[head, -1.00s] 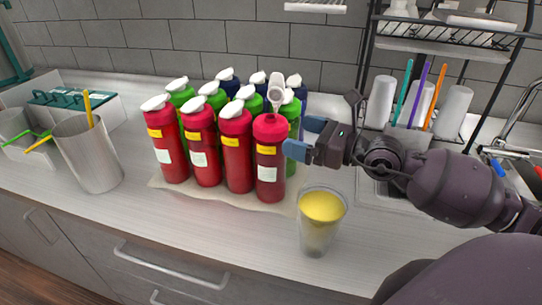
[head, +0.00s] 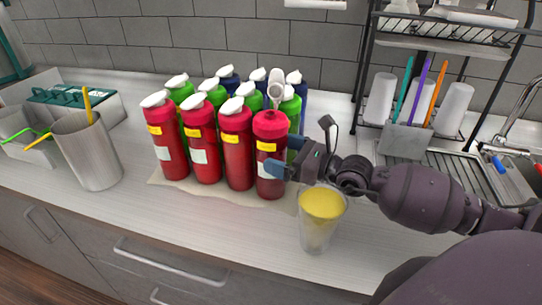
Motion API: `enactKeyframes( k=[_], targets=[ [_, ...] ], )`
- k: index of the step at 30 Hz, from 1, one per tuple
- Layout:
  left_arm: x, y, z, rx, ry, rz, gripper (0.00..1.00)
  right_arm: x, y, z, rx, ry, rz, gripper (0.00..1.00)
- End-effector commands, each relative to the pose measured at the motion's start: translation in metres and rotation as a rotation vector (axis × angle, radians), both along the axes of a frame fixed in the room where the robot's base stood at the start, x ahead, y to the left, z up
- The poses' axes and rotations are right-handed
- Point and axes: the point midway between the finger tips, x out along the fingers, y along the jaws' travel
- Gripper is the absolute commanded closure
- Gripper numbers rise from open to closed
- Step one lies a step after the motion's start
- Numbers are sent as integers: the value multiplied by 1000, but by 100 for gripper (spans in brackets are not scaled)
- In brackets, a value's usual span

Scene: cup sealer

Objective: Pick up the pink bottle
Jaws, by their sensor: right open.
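Several pinkish-red bottles stand upright in the front row on the counter. The rightmost pink bottle (head: 270,135) has a yellow label, a white label and a reddish cap with a white nozzle tip. My right gripper (head: 284,158) is open at the right side of this bottle. One blue fingertip overlaps the bottle's lower front, and the other shows at its right rear edge. The jaws look to be around or just beside the bottle; I cannot tell whether they touch it. My left gripper is out of view.
Green and blue bottles stand close behind the front row on a beige mat (head: 225,198). A clear cup with yellow content (head: 321,218) stands just below my right gripper. A metal cup (head: 90,150) is at the left, a dish rack (head: 415,42) at the right.

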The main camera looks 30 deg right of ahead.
Motion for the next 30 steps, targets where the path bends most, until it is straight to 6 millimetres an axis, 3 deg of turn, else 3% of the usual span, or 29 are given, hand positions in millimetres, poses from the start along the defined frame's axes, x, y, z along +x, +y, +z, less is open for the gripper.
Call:
enactKeyframes(
  k=[7, 17, 30],
  targets=[
    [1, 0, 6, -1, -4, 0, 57, 24, 13, 1, 0, -1, 0, 0],
    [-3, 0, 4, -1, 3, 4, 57, 28, 16, 0, 0, 1, 0, 0],
    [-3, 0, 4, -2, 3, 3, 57, 28, 16, 0, 0, 0, 0, 64]
  ],
)
